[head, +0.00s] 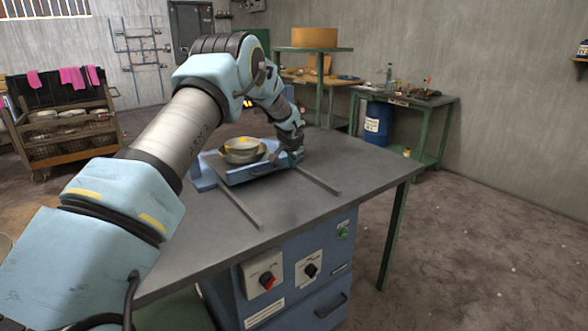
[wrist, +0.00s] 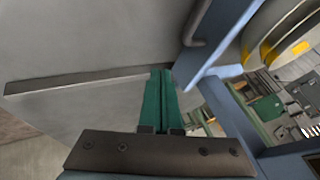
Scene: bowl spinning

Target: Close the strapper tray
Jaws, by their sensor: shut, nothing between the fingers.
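The strapper tray (head: 255,172) is a blue-framed tray on the grey table, with a grey and yellow bowl (head: 242,151) in it. Two metal rails (head: 239,207) run from the tray towards the near side of the table. My gripper (head: 292,159) is at the right end of the tray's front panel. In the wrist view my green fingers (wrist: 160,73) are together and empty, with their tips close beside the blue tray panel (wrist: 209,45) and its handle (wrist: 197,24). I cannot tell whether they touch it. The bowl (wrist: 285,42) shows behind the panel.
The grey table (head: 330,165) is bare between and around the rails. Below it is a blue cabinet (head: 300,275) with knobs and a green button. A cart (head: 65,130) stands at the left; a workbench (head: 410,99) and blue barrel (head: 378,122) stand behind.

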